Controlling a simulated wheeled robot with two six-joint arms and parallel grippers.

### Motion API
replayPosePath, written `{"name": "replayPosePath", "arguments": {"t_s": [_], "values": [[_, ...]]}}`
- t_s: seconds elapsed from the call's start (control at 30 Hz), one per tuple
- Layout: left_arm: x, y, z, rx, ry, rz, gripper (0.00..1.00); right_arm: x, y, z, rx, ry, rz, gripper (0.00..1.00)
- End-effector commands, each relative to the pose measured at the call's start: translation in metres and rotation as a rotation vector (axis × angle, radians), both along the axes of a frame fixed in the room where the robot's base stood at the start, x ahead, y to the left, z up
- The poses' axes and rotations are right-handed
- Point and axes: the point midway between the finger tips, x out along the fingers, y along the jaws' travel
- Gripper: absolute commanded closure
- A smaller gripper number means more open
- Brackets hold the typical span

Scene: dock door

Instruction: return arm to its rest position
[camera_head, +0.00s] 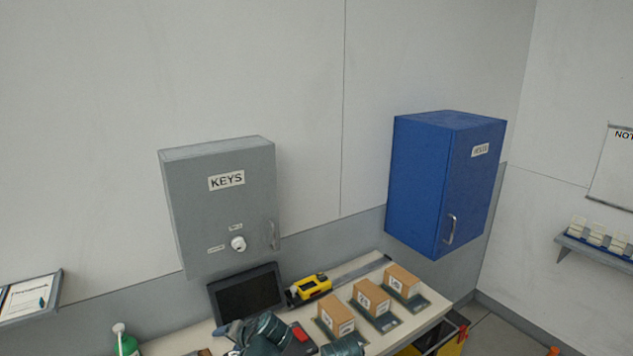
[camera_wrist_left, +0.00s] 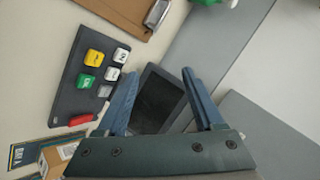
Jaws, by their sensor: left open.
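My left gripper (camera_head: 232,330) is low in the head view, over the bench, with dark green arm parts beside it. In the left wrist view the two blue fingers of the left gripper (camera_wrist_left: 163,88) are spread apart, with nothing held between them. A black screen (camera_wrist_left: 158,100) shows behind and between the fingers, and stands at the back of the bench in the head view (camera_head: 246,292). My right gripper cannot be made out in either view.
The bench (camera_head: 190,340) holds a yellow tool (camera_head: 310,288), three cardboard boxes (camera_head: 371,297) on dark pads, and a button panel (camera_wrist_left: 92,75). A grey KEYS cabinet (camera_head: 222,210) and a blue cabinet (camera_head: 445,185) hang above, both shut. A green bottle (camera_head: 126,345) stands left.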

Motion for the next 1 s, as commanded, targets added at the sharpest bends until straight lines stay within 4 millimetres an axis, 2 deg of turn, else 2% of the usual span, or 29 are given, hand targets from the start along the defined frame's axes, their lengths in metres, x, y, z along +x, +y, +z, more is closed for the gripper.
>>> {"name": "replayPosePath", "arguments": {"t_s": [0.03, 0.1, 0.2, 0.4, 0.57, 1.0], "values": [[-0.016, 0.002, -0.016, -0.092, 0.05, 0.045, 0.31, 0.0, 0.0, 0.0, 0.0, 0.0, 0.0, 0.5], [-0.033, -0.003, -0.034, -0.209, 0.111, 0.089, 0.31, 0.0, 0.0, 0.0, 0.0, 0.0, 0.0, 0.5], [-0.053, -0.013, -0.051, -0.346, 0.182, 0.131, 0.31, 0.0, 0.0, 0.0, 0.0, 0.0, 0.0, 0.5], [-0.081, -0.036, -0.068, -0.562, 0.29, 0.178, 0.31, 0.0, 0.0, 0.0, 0.0, 0.0, 0.0, 0.5], [-0.1, -0.056, -0.073, -0.715, 0.363, 0.197, 0.31, 0.0, 0.0, 0.0, 0.0, 0.0, 0.0, 0.5], [-0.134, -0.13, -0.151, -0.62, 0.501, 0.042, 0.31, 0.0, 0.0, -0.078, -0.002, 0.0, 0.008, 0.5]]}}
